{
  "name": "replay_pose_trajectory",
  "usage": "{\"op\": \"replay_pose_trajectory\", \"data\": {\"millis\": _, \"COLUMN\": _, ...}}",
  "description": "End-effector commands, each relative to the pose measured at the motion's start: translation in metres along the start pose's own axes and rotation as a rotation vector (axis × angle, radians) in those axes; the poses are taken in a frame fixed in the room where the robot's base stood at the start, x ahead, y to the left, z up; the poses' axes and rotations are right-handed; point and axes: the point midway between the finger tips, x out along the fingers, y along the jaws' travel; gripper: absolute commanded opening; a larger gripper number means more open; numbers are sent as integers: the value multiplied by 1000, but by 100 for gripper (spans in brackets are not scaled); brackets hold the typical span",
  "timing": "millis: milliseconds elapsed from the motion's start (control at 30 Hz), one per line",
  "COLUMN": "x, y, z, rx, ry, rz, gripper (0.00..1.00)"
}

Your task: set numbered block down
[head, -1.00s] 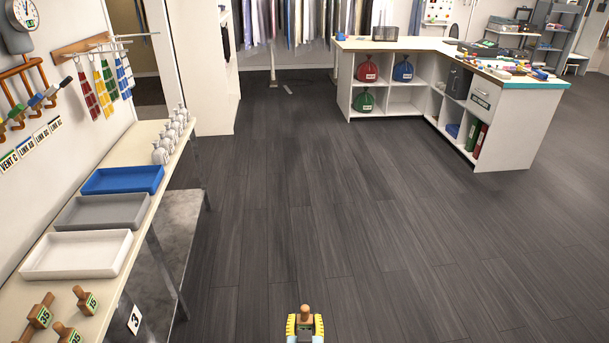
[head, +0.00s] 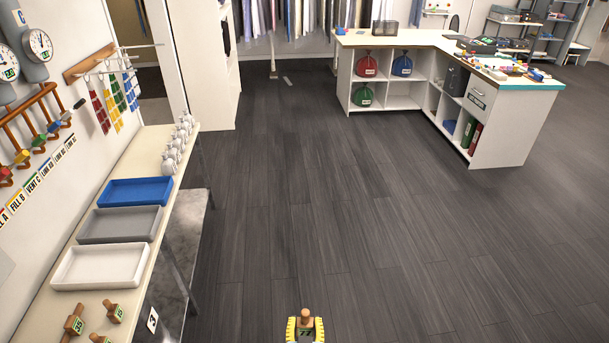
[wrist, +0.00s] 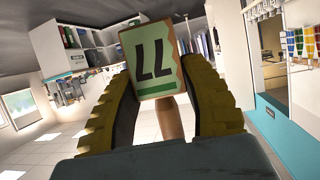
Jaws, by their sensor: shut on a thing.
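My gripper (head: 305,328) is at the bottom middle of the head view, over the dark floor. Its yellow ridged fingers are shut on a numbered block (head: 306,335) with a wooden knob handle. In the wrist view the block (wrist: 155,62) sits between the fingers (wrist: 157,95).
The bench (head: 172,203) runs along the left wall. It carries a white tray (head: 100,265), a grey tray (head: 120,224), a blue tray (head: 135,191) and several white bottles (head: 172,155). A white counter (head: 518,130) stands back right. The floor between is clear.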

Motion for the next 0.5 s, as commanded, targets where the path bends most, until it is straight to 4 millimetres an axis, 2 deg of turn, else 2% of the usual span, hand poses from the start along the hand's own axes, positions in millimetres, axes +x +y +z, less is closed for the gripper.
{"op": "replay_pose_trajectory", "data": {"millis": 33, "x": -10, "y": 0, "z": -15, "rx": -1, "ry": -1, "rz": -1, "gripper": 9}}
{"op": "replay_pose_trajectory", "data": {"millis": 500, "x": -64, "y": -1, "z": -78, "rx": -7, "ry": 4, "rz": -4, "gripper": 9}}
